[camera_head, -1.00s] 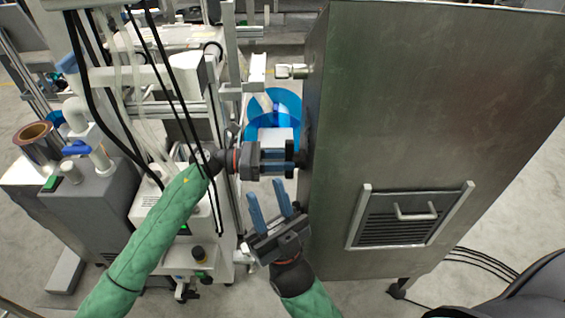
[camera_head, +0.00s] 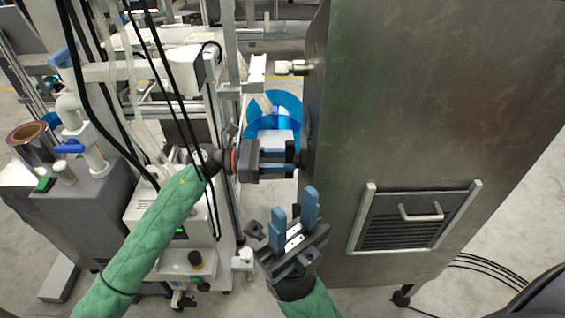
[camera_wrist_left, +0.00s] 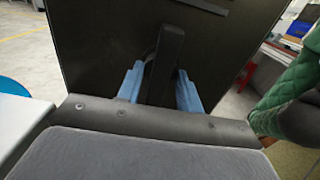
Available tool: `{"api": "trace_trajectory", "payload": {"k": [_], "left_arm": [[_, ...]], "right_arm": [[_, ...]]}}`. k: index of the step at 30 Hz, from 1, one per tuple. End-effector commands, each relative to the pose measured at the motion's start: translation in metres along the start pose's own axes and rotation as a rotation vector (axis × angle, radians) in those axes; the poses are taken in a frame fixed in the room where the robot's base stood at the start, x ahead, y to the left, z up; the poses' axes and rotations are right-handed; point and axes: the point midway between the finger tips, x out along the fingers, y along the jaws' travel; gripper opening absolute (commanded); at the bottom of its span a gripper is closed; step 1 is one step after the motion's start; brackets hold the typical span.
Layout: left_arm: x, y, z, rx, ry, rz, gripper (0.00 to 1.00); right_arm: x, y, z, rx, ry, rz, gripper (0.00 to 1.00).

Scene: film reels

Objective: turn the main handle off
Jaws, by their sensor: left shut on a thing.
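The main handle (camera_wrist_left: 168,62) is a dark upright bar on the dark side face of the metal cabinet (camera_head: 430,110). In the left wrist view it stands between the two blue fingers of my left gripper (camera_wrist_left: 160,88). My left gripper (camera_head: 282,158) is shut on the handle, its fingers pointing right to the cabinet side. In the head view the handle (camera_head: 303,156) is mostly hidden by the gripper and the cabinet edge. My right gripper (camera_head: 294,216) is open and empty, lower down beside the cabinet's front edge, with its fingers pointing up.
A vented panel with a bar grip (camera_head: 420,215) is on the cabinet front. A machine with a white frame and black cables (camera_head: 170,90) stands close on the left. A blue round thing (camera_head: 285,105) is behind the left gripper. Cables lie on the floor at right.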

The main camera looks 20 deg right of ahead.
Motion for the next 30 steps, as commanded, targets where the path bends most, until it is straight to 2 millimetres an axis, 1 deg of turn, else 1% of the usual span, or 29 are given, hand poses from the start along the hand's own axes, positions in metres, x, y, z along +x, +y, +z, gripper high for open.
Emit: {"api": "trace_trajectory", "payload": {"k": [1, 7, 24, 25, 26, 30], "left_arm": [[-0.0001, -0.0001, -0.0030, 0.004, 0.002, 0.000, 0.13], [-0.0001, 0.0000, -0.0022, 0.021, 0.002, 0.000, 0.13], [-0.0002, 0.0000, -0.0014, 0.029, 0.002, 0.000, 0.13], [-0.0002, 0.0000, -0.0014, 0.029, 0.002, 0.000, 0.38], [-0.0002, 0.0000, -0.0013, 0.029, 0.002, 0.000, 0.42], [-0.0001, 0.0000, -0.0009, 0.029, 0.001, 0.000, 0.42]], "right_arm": [[-0.0023, -0.0003, 0.0001, 0.003, 0.000, 0.001, 0.36], [-0.0040, -0.0006, 0.0006, 0.011, 0.000, 0.006, 0.36], [-0.0011, -0.0006, 0.0018, 0.014, 0.012, 0.005, 0.36], [-0.0011, -0.0006, 0.0018, 0.014, 0.012, 0.006, 0.36], [-0.0011, -0.0006, 0.0018, 0.014, 0.012, 0.006, 0.36], [-0.0017, -0.0008, 0.0018, 0.014, 0.010, 0.007, 0.36]]}}
